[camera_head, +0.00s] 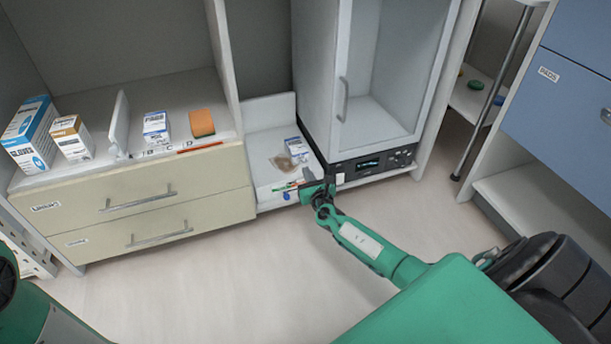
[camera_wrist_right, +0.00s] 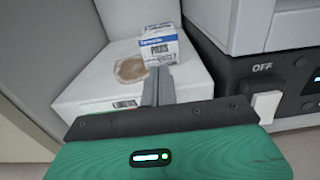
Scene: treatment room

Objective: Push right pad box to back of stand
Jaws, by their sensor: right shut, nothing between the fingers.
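A small white-and-blue box with printed text (camera_head: 297,147), which looks like the pad box, sits toward the right side of the white stand (camera_head: 262,172), beside the grey cabinet. It also shows in the right wrist view (camera_wrist_right: 160,45), with the bare front of the stand (camera_wrist_right: 85,97) nearer me. My right gripper (camera_wrist_right: 160,72) is shut and empty over the stand, its fingertips just in front of the box's near face; I cannot tell whether they touch. In the head view my right gripper (camera_head: 308,182) is at the stand's front right. My left gripper is not in view.
A brown translucent patch (camera_wrist_right: 130,69) lies left of the box. The glass-door cabinet (camera_head: 322,100) with its control panel (camera_head: 370,165) borders the stand on the right. A drawer unit (camera_head: 150,190) holding several boxes stands to the left. The stand's left side is clear.

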